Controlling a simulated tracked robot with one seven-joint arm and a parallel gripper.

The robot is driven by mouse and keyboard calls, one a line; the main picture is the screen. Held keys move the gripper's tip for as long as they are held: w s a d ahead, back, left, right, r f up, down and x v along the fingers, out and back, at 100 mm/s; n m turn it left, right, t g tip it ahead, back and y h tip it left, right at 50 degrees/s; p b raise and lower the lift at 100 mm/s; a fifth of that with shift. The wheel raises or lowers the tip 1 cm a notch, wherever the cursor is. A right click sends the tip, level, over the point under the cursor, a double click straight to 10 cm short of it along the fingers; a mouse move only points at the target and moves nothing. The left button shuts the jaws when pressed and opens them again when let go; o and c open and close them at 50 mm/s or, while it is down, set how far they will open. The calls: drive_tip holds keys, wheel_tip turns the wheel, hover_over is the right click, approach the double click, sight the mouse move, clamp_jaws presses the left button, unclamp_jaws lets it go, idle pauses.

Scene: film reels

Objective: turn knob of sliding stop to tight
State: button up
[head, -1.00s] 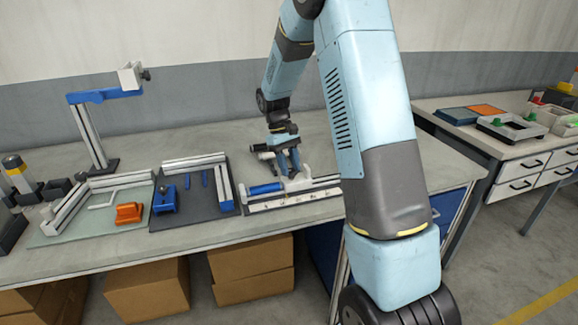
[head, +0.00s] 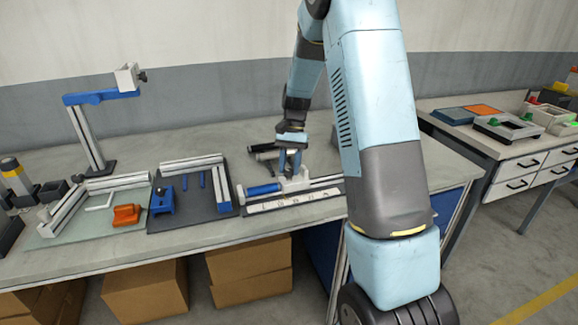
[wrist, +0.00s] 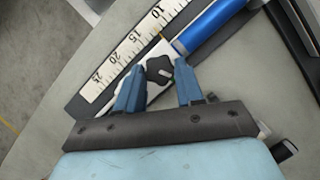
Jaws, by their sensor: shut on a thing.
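The sliding stop is a white block (head: 299,182) on a dark rail with a ruler (head: 290,203) along its front. Its knob (wrist: 159,69) is black and lobed, with a pale line mark, and shows in the wrist view. My gripper (head: 289,176) points down at the stop; in the wrist view its two blue fingers (wrist: 160,76) stand on either side of the knob, shut on it. In the head view the fingers hide the knob.
A blue cylinder (head: 263,189) lies on the rail left of the stop. A dark mat (head: 222,207) with a blue clamp (head: 162,201) and a blue-armed stand (head: 92,140) are further left. A second bench (head: 490,140) stands right.

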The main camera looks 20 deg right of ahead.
drive_tip(key=shift+d+m+t+y, duration=0.1)
drive_tip(key=shift+m+t+y, duration=0.2)
drive_tip(key=shift+m, duration=0.85)
drive_tip(key=shift+d+m+t+y, duration=0.15)
drive_tip(key=shift+m+t, duration=0.25)
drive_tip(key=shift+m, duration=0.75)
drive_tip(key=shift+a, duration=0.1)
drive_tip(key=o, duration=1)
drive_tip(key=shift+s, duration=0.1)
drive_tip(key=shift+o, duration=0.2)
drive_tip(key=v, duration=1.3)
drive_tip(key=shift+d+r, duration=0.25)
